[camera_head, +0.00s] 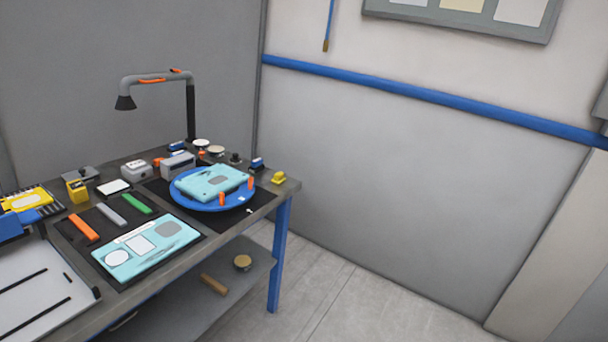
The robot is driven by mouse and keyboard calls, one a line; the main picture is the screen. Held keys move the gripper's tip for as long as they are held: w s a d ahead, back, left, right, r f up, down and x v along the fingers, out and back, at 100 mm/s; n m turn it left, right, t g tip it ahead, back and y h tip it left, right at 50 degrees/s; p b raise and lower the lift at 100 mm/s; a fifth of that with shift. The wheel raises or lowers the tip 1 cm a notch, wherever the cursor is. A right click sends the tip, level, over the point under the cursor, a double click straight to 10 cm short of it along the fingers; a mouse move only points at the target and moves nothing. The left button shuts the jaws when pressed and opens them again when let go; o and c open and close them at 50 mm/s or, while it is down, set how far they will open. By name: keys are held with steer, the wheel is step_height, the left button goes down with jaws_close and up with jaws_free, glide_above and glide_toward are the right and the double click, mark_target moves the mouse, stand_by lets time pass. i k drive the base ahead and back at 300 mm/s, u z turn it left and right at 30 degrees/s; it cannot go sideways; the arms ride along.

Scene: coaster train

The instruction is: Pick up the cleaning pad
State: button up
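I cannot tell for sure which thing is the cleaning pad. Small flat things that could be it are a white rectangular piece (113,187) near the back of the workbench (185,249) and a round pale disc (216,150) beyond the blue turntable. A round tan-topped thing (243,262) also lies on the lower shelf. All are small and far from the camera. My gripper does not show in this view.
A blue round turntable (215,205) bears a light-blue casing (211,182). A light-blue panel (148,245), orange, grey and green bars, and a yellow block (77,191) lie left. A lamp (191,110) stands behind. The floor (360,305) right of the bench is clear.

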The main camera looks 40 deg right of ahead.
mark_target(279, 179)
steer(key=z, duration=0.75)
steer(key=i, duration=1.3)
steer(key=z, duration=0.2)
steer(key=i, duration=1.45)
steer(key=u, duration=0.75)
steer(key=i, duration=0.35)
steer(key=u, duration=0.25)
